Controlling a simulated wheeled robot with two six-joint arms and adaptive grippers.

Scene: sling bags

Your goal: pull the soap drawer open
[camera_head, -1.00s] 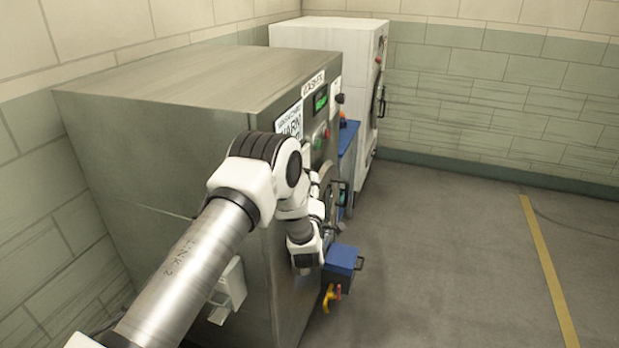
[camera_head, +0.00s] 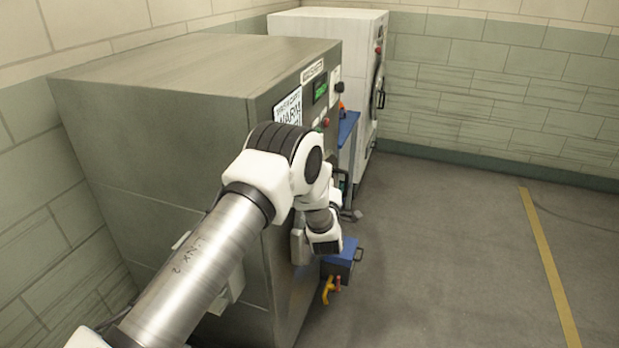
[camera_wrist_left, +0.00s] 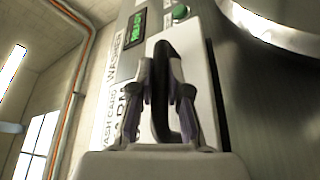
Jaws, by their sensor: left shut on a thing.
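The steel washer (camera_head: 150,130) stands at the left in the head view, with its green display, a label and buttons on the front. In the left wrist view, the white front of the soap drawer (camera_wrist_left: 200,85) carries an upright black handle (camera_wrist_left: 163,90). My left gripper (camera_wrist_left: 163,88) is shut on this handle, one finger on each side. In the head view my left arm hides the drawer and handle. How far the drawer stands out from the washer cannot be told. My right gripper is not in view.
A blue box (camera_head: 340,254) with a black handle and yellow and red fittings (camera_head: 329,290) sit low by the washer front. A white machine (camera_head: 325,27) stands behind. The floor (camera_head: 450,250) to the right is clear up to a yellow line (camera_head: 550,265).

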